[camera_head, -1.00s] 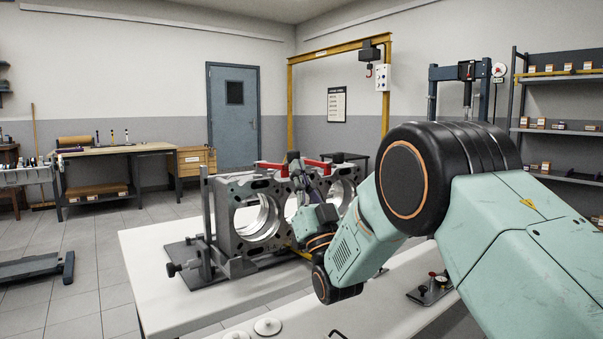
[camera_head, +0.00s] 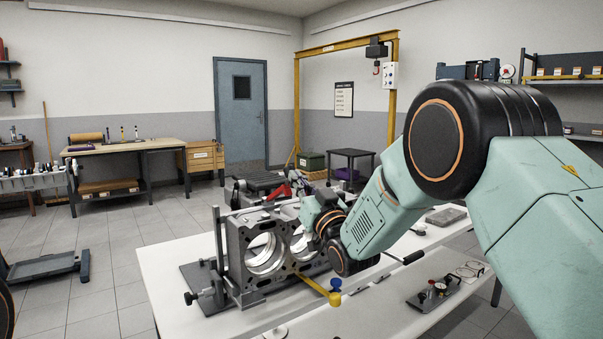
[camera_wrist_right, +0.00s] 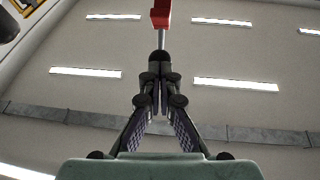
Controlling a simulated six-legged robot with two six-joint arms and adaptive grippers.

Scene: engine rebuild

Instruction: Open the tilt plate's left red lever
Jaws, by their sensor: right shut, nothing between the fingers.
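The grey engine block (camera_head: 238,262), with large round bores, stands in its fixture on the white table. A red lever (camera_head: 278,192) shows at the top of the block, partly behind my right gripper (camera_head: 299,185). In the right wrist view, a red lever end on a thin metal rod (camera_wrist_right: 160,15) is straight ahead of my fingertips (camera_wrist_right: 158,66). The fingers are shut with nothing between them, below the red part in the picture; whether they touch the rod is unclear. My forearm and wrist hide the block's right side. My left gripper is out of view.
A black base with gauges (camera_head: 440,290) lies on the near bench at the right. A yellow gantry hoist (camera_head: 297,100) stands behind. The table's front left (camera_head: 165,265) is clear.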

